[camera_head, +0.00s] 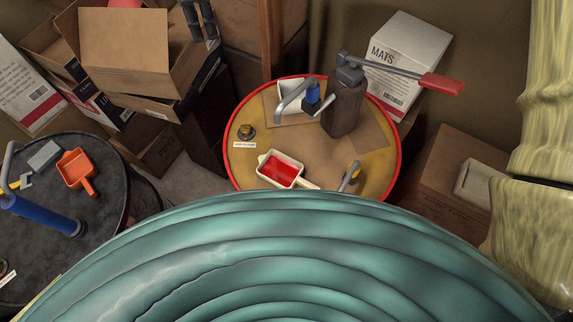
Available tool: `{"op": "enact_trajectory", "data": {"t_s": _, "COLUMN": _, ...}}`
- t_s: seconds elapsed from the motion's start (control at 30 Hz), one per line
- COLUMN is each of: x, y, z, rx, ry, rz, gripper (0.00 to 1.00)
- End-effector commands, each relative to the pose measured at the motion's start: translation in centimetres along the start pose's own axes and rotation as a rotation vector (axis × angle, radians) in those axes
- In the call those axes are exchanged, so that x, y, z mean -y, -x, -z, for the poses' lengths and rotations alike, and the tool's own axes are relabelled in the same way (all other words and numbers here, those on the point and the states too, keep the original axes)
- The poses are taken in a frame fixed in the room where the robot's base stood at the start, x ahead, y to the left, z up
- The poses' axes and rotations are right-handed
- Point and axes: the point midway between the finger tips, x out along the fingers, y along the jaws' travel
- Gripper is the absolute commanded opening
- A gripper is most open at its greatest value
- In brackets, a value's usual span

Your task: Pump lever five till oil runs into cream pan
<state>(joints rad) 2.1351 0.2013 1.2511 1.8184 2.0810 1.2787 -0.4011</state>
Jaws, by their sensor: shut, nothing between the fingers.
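A dark brown can with a grey pump head (346,105) stands upright on the yellow drum top. Its lever (440,83) reaches out to the right, nearly level, and ends in a red grip. A bent grey spout (293,96) with a blue part is left of the can. The cream pan (263,160) sits in front of the spout, its handle toward the lower right. Its inside is red; I cannot tell whether that is liquid. No running stream shows. My gripper (202,32), dark and small, is shut and empty at the top left, far from the lever.
The drum's red rim (228,140) bounds the yellow top, which also holds a small brass item (246,132) and a yellow-grey tool (350,176). A dark drum at left holds a blue pump (45,215) and an orange pan (76,170). Cardboard boxes (125,45) crowd behind.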

Motion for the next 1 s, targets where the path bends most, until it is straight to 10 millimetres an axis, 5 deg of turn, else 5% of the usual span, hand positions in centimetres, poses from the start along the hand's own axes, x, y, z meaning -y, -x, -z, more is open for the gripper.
{"op": "enact_trajectory", "data": {"t_s": 0.33, "x": 0.0, "y": 0.4, "z": 0.0, "rx": 0.000, "ry": 0.000, "rz": 0.000, "gripper": 0.00}}
{"op": "enact_trajectory", "data": {"t_s": 1.0, "x": 0.0, "y": 5.0, "z": 0.0, "rx": 0.000, "ry": 0.000, "rz": 0.000, "gripper": 0.00}}
